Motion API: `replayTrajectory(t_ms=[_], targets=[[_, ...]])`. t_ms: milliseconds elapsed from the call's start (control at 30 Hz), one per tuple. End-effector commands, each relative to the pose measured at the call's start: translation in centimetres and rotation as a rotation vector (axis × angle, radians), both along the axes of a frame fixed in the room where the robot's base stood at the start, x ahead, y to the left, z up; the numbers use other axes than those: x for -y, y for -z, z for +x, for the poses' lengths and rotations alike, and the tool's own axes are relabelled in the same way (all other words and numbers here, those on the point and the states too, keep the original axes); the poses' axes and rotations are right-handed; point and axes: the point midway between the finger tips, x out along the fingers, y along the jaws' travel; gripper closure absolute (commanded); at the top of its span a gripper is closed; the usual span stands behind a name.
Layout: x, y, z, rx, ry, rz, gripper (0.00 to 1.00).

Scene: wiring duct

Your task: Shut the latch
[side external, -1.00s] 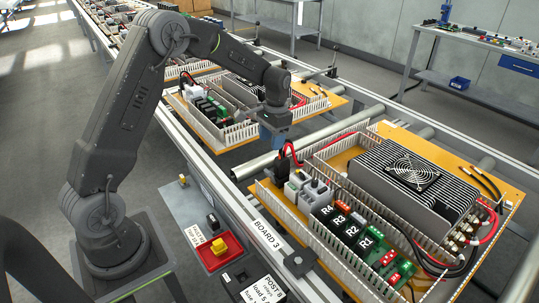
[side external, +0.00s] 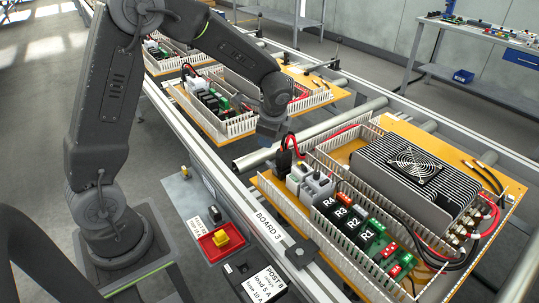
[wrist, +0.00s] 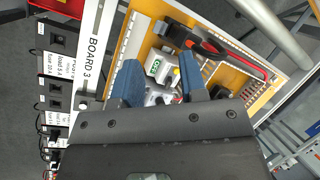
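Board 3 (side external: 390,120) carries a white slotted duct, with a black plug-like part (side external: 286,160) on a red cable at its near left corner. Beside it stand pale grey modules (side external: 316,188), then relays marked R4 to R1 (side external: 346,221). I cannot single out the latch. My gripper (side external: 270,130) hangs at this left corner, its blue tips partly hidden. In the wrist view my gripper (wrist: 163,80) has its two blue fingers apart. A white module with a green mark (wrist: 157,65) and grey parts show between and beyond them. Nothing appears gripped.
A finned heatsink with a fan (side external: 413,165) stands high on the board's far side. Red and black cables (side external: 445,250) loop at its right. A red box with a yellow button (side external: 221,238) sits at the front. Another board (side external: 190,110) lies behind my gripper.

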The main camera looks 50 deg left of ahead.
Motion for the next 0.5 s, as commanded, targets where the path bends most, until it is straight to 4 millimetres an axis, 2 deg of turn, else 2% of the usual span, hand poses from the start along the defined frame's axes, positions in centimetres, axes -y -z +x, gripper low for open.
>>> replayTrajectory(t_ms=[33,100,200,367,500], targets=[[0.9,0.0,-0.8,-0.002,0.156,0.046,0.61],[1.7,0.2,-1.6,-0.009,0.346,0.100,0.61],[2.5,0.4,-2.3,-0.016,0.518,0.148,0.61],[2.5,1.3,-2.2,-0.022,0.585,0.165,0.61],[1.6,3.3,-1.6,-0.025,0.581,0.164,0.61]])
